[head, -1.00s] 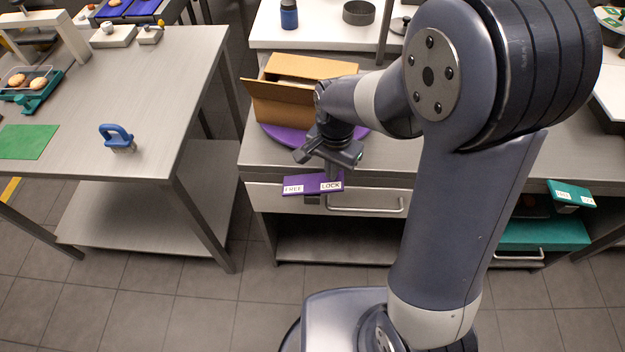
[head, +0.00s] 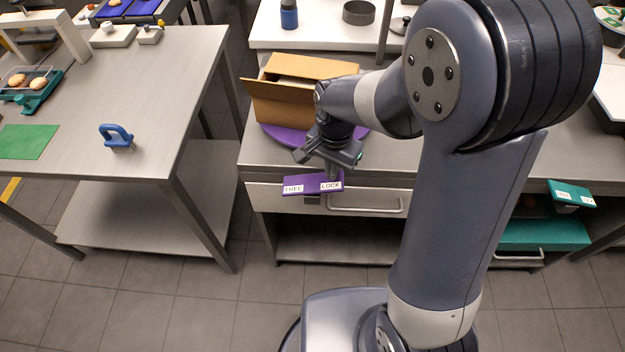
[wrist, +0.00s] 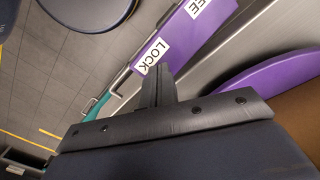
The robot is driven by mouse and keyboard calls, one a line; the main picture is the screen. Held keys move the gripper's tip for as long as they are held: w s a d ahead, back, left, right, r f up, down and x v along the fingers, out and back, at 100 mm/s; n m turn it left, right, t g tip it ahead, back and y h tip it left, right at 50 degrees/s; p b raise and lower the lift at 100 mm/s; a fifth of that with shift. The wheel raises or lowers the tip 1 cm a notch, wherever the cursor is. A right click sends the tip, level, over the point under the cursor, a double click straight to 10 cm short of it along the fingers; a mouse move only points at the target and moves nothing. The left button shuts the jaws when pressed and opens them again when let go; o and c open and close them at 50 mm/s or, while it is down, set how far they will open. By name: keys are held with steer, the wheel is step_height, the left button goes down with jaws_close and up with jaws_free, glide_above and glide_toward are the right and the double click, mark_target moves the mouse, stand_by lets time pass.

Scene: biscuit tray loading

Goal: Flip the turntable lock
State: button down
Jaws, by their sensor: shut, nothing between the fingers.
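The turntable lock is a purple rocker plate (head: 313,184) on the front edge of the counter, with a FREE label on its left and a LOCK label on its right. It also shows in the wrist view (wrist: 184,40). My gripper (head: 331,172) is shut and empty, pointing down at the LOCK end. In the wrist view the shut fingers (wrist: 158,82) lie close beside the LOCK label; I cannot tell whether they touch the plate. The purple turntable (head: 270,138) is on the counter behind, with an open cardboard box (head: 283,108) on it.
A drawer handle (head: 365,209) is just right of the lock. A teal FREE/LOCK plate (head: 572,194) is farther right. A steel table (head: 120,75) with a blue-handled tool (head: 117,136) stands at left. The floor between is clear.

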steer(key=shift+f+b, duration=1.1)
steer(key=shift+f, duration=0.35)
stand_by(0.5)
steer(key=shift+r, duration=0.1)
steer(key=shift+r+p, duration=2.95)
steer(key=shift+r, duration=0.55)
steer(key=shift+f, duration=0.2)
step_height(320, 180, down, 7)
steer(key=b, duration=0.6)
steer(key=shift+r, duration=0.25)
steer(key=shift+r+p, duration=0.15)
steer(key=shift+p, duration=0.15)
step_height(320, 180, up, 9)
steer(key=p, duration=0.7)
